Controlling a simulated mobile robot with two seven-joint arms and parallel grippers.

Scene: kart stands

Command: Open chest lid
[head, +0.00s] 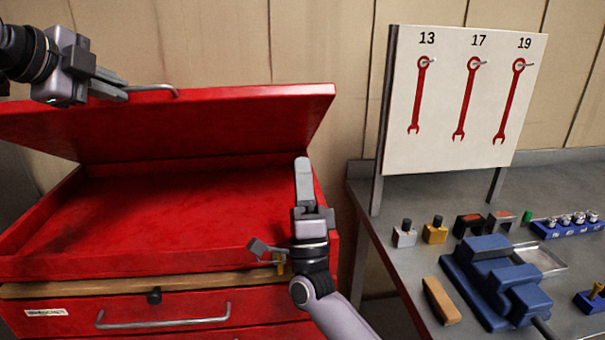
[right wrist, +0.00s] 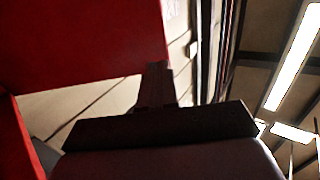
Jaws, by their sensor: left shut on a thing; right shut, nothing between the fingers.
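The red chest (head: 180,258) stands at the left in the head view. Its red lid (head: 200,125) is raised and tilted, so the empty red inside shows. My left gripper (head: 124,92) is at the lid's upper edge, shut on the lid handle (head: 155,88), a grey bar. My right gripper (head: 303,170) is shut and empty, pointing up at the chest's right side, below the lid's right corner. In the right wrist view the right gripper's fingers (right wrist: 156,85) are dark, with the red lid (right wrist: 80,40) beyond; I cannot tell whether they touch it.
A grey workbench (head: 395,260) stands at the right, with a blue vise (head: 500,275), small blocks and a blue socket rack (head: 568,228). A white board (head: 465,90) with wrench outlines stands on it. A drawer with a grey handle (head: 163,318) is below the chest's opening.

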